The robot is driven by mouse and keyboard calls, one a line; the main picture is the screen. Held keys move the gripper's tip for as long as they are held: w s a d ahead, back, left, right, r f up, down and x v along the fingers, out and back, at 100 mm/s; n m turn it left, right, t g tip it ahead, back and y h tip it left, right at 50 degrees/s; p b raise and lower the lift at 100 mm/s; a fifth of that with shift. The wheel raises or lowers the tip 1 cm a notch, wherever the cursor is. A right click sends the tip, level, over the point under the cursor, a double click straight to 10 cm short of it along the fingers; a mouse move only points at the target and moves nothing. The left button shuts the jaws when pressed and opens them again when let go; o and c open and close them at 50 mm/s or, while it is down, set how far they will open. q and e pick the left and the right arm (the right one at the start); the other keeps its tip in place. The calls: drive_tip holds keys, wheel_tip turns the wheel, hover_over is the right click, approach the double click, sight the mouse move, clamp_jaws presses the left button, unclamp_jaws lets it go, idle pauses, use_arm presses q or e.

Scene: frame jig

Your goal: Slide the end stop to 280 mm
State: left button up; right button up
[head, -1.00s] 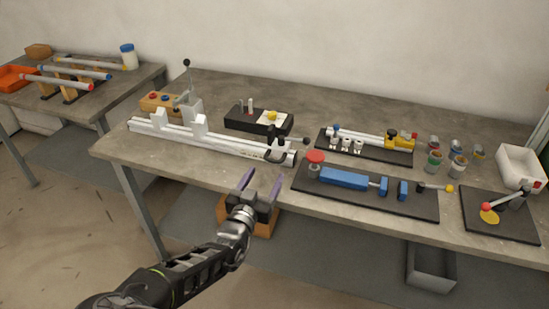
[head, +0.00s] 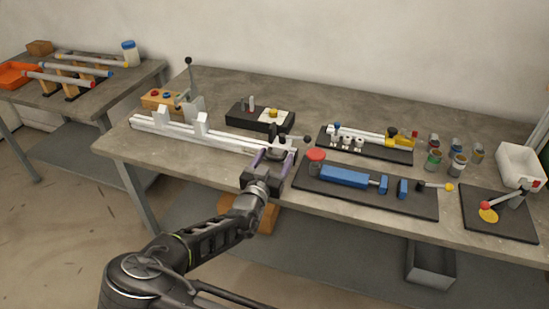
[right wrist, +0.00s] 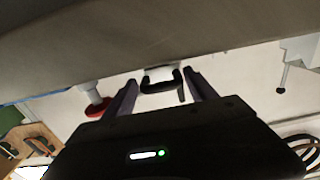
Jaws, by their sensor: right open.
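A long white rail (head: 222,139) lies along the front left of the workbench. The end stop (head: 279,145), with a dark handle, sits near the rail's right end. My right gripper (head: 273,157) is open at the bench's front edge, its two purple fingers pointing at the end stop. In the right wrist view the black handle (right wrist: 160,80) shows between the open fingers (right wrist: 160,90); I cannot tell whether they touch it. The rail's scale is too small to read. My left gripper is not in view.
White blocks (head: 201,123) stand on the rail. A black box (head: 259,118) lies behind it. A black board (head: 365,191) with a blue clamp and a red knob (head: 316,156) is close on the right. The bench behind is mostly clear.

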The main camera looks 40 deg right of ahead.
drive_tip(key=shift+c, duration=0.3)
clamp_jaws()
idle(0.4)
